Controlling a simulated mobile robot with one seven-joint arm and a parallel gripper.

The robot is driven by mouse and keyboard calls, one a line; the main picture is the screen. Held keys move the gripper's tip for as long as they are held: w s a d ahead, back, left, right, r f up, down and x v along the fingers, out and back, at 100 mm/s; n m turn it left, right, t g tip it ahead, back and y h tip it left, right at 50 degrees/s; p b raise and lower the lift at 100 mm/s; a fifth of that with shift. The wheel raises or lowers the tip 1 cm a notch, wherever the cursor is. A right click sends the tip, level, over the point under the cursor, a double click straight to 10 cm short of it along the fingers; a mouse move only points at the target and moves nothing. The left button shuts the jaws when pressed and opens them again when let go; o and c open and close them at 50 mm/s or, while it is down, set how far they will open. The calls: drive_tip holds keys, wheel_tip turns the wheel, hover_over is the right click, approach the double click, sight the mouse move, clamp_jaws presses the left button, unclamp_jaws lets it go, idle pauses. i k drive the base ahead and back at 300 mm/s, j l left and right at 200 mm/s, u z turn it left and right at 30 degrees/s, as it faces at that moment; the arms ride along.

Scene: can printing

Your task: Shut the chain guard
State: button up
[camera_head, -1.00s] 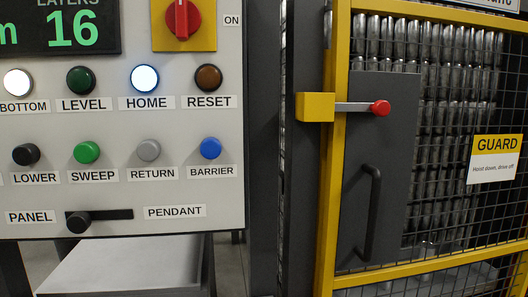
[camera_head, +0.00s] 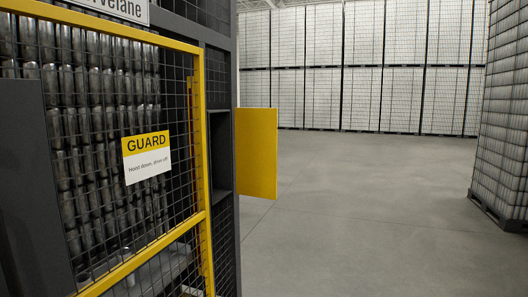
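A plain yellow panel (camera_head: 256,153) stands out to the right from the side of the dark machine frame. It is upright and carries no readable label, and it looks like the chain guard standing open. A dark recess (camera_head: 220,150) shows in the frame just left of it. The panel's hinge and latch cannot be made out. My gripper is not in view.
A yellow-framed mesh gate (camera_head: 201,130) with a GUARD sign (camera_head: 147,157) fills the left, with rows of cans behind it. Grey floor (camera_head: 370,200) lies open to the right. Tall pallet stacks (camera_head: 390,65) line the back, and another stack (camera_head: 505,120) stands at the right edge.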

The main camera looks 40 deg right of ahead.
sight(256, 128)
drive_tip(key=z, duration=0.95)
drive_tip(key=i+l+z, duration=0.1)
drive_tip(key=i+l, duration=0.25)
drive_tip(key=i+l+z, duration=0.1)
drive_tip(key=i+l, duration=0.2)
drive_tip(key=i, duration=0.25)
drive_tip(key=i+l+z, duration=0.1)
drive_tip(key=i+l, duration=0.2)
drive_tip(key=i, duration=0.2)
drive_tip(key=i+l+z, duration=0.1)
drive_tip(key=i+l, duration=0.15)
drive_tip(key=i, duration=0.2)
drive_tip(key=i+l+z, duration=0.1)
drive_tip(key=i, duration=0.4)
drive_tip(key=l, duration=0.1)
